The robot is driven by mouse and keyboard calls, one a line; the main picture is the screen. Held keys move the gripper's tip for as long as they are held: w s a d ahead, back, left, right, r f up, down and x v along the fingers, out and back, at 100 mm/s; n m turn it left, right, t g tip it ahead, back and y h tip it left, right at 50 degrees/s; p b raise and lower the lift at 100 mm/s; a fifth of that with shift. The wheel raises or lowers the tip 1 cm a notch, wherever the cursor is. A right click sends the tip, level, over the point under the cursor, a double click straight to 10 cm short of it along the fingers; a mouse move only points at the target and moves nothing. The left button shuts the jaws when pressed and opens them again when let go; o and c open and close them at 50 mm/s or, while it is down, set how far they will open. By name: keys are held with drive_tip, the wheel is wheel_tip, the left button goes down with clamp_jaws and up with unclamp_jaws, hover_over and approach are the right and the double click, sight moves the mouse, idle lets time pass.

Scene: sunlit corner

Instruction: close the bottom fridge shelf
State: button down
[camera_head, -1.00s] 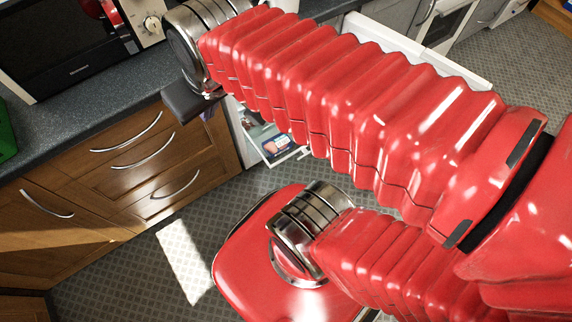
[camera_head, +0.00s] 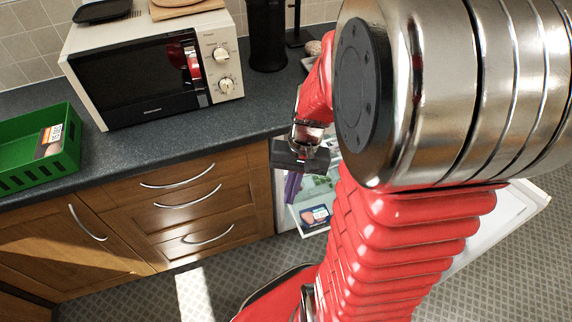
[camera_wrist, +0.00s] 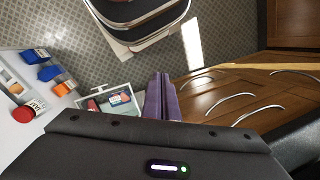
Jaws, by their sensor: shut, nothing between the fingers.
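The bottom fridge shelf (camera_wrist: 138,90) shows in the wrist view as a pale-framed tray sticking out, with small packages in it. In the head view the shelf (camera_head: 297,222) is low in the open fridge, partly hidden by my arm, with a blue and red package (camera_head: 314,214) on it. My gripper (camera_wrist: 160,76) has purple fingers that are shut and empty. They appear just right of the shelf in the wrist view. In the head view my gripper (camera_head: 292,188) points down at the fridge opening; whether it touches anything cannot be told.
The open white fridge door (camera_head: 505,225) is at right; it holds several items in the wrist view. Wooden drawers (camera_head: 180,205) stand left of the fridge. A microwave (camera_head: 150,75) and green crate (camera_head: 40,150) are on the counter above. Patterned floor lies in front.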

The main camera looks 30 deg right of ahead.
drive_tip(key=w+d+f+m+t+y, duration=0.15)
drive_tip(key=d+f+m+t, duration=0.3)
drive_tip(key=f+m, duration=1.1)
drive_tip(key=d+f+m+t+y, duration=0.35)
drive_tip(key=f+m+t, duration=0.2)
drive_tip(key=f, duration=1.85)
drive_tip(key=s+d+f+m+h, duration=0.2)
drive_tip(key=f+m+h, duration=0.15)
drive_tip(key=f, duration=0.45)
drive_tip(key=s+d+f+m+h, duration=0.2)
drive_tip(key=d+f+m, duration=0.1)
drive_tip(key=f+m, duration=0.3)
drive_tip(key=s+d+f+h, duration=0.1)
drive_tip(key=d+f+h, duration=0.3)
drive_tip(key=d, duration=0.3)
drive_tip(key=shift+s+f+m+g, duration=0.35)
drive_tip(key=shift+f+m+g, duration=0.05)
drive_tip(key=shift+f+m, duration=0.1)
drive_tip(key=w+r+x, duration=0.2)
drive_tip(key=x, duration=1)
drive_tip(key=shift+w+d+f, duration=0.25)
drive_tip(key=shift+w+d, duration=0.05)
